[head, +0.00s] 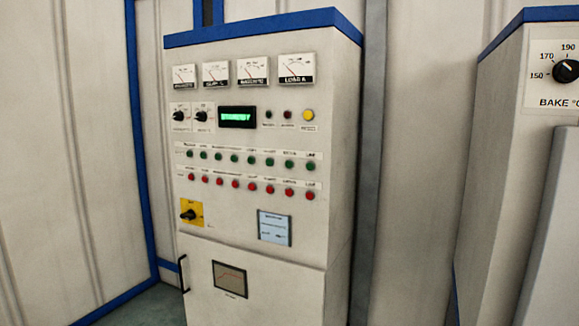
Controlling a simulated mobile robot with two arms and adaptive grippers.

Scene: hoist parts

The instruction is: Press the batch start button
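A tall pale control cabinet (336,200) with a blue top edge stands in the middle of the head view. Its front has a row of green buttons (234,158) above a row of red buttons (234,184), each with a small label. A larger yellow button (308,115) sits at the upper right, beside two small dark indicators. The labels are too small to read surely, so I cannot tell which one is the batch start button. A green lit display (237,117) seems to read STANDBY. Neither of my grippers is in view.
Several gauges (295,69) line the cabinet's top. A black rotary switch (187,215) on a yellow plate is at its lower left. A second cabinet (500,150) with a bake dial (565,71) stands at right. Panelled wall (60,150) is behind.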

